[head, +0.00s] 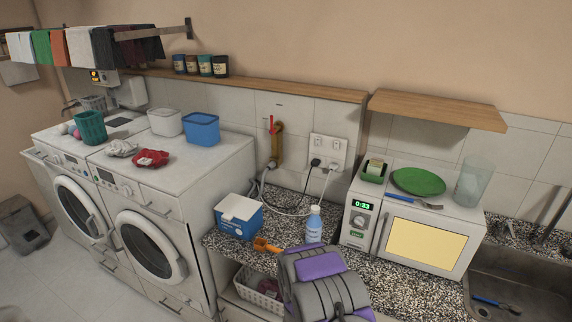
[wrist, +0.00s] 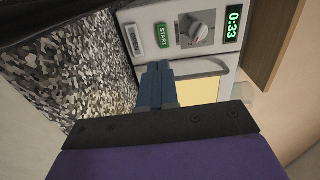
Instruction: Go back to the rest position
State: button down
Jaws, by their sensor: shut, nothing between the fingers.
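My gripper (wrist: 155,85) shows in the wrist view, its two blue-grey fingers together with nothing between them. It is in front of the microwave and appears apart from it. The microwave (head: 357,228) stands on the counter in the head view, its door shut and its green display reading 0:33. The wrist view shows its panel turned on its side, with a knob and a green START button (wrist: 162,36). In the head view my purple and grey arm is folded low at bottom centre, and my fingertips cannot be made out there.
The speckled counter (head: 395,290) holds a blue-and-white box (head: 239,216), a bottle (head: 314,225) and an orange item (head: 265,245) close to my arm. A white basket (head: 262,289) sits below. Two washers (head: 148,245) stand left, a sink (head: 520,290) right. A wooden shelf (head: 437,110) hangs above the microwave.

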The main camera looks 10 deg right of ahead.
jog(key=shift+w+a+r+n+g+y, duration=0.25)
jog(key=shift+w+r+n+g+y, duration=0.1)
jog(key=shift+w+g, duration=0.1)
jog(key=s+a+r+n+g+y+b, duration=0.2)
jog(key=s+a+r+n+g+y, duration=0.7)
jog(key=s+a+n, duration=0.4)
jog(key=s+r+n+g, duration=0.2)
jog(key=s+r+n, duration=0.1)
jog(key=s, duration=0.7)
jog(key=s+r+n+g+b, duration=0.1)
jog(key=s+r+n+g, duration=0.1)
jog(key=s, duration=0.9)
jog(key=s+r+n+g, duration=0.2)
jog(key=s+r+n, duration=0.3)
jog(key=s, duration=0.6)
jog(key=shift+s+n+g+b, duration=0.25)
jog(key=shift+n+g+b, duration=0.1)
jog(key=shift+n, duration=0.2)
